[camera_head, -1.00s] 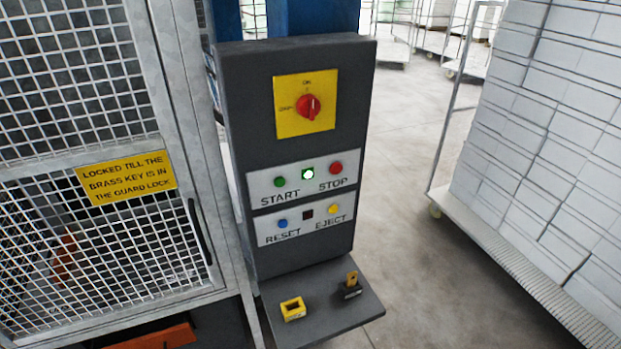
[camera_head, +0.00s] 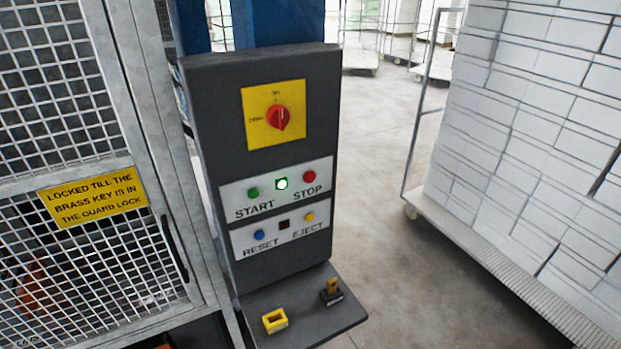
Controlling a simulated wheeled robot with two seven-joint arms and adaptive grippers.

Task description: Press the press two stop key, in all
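The dark grey control panel (camera_head: 262,168) stands upright in the middle of the head view. Its red stop key (camera_head: 309,176) sits at the right of the upper white strip, above the word STOP. The green start key (camera_head: 253,193) is at the left of that strip. A lamp (camera_head: 281,184) between them is lit bright white-green. Below are a blue reset key (camera_head: 259,235), a dark square (camera_head: 283,224) and a yellow eject key (camera_head: 310,217). No press number can be read on the panel. Neither of my grippers is in view.
A red rotary switch (camera_head: 278,117) on a yellow plate tops the panel. A shelf (camera_head: 300,318) below holds a yellow block (camera_head: 275,321) and a dark block with a brass-coloured tab (camera_head: 331,292). A mesh guard (camera_head: 80,250) stands left, a loaded trolley (camera_head: 530,150) right. Floor between is clear.

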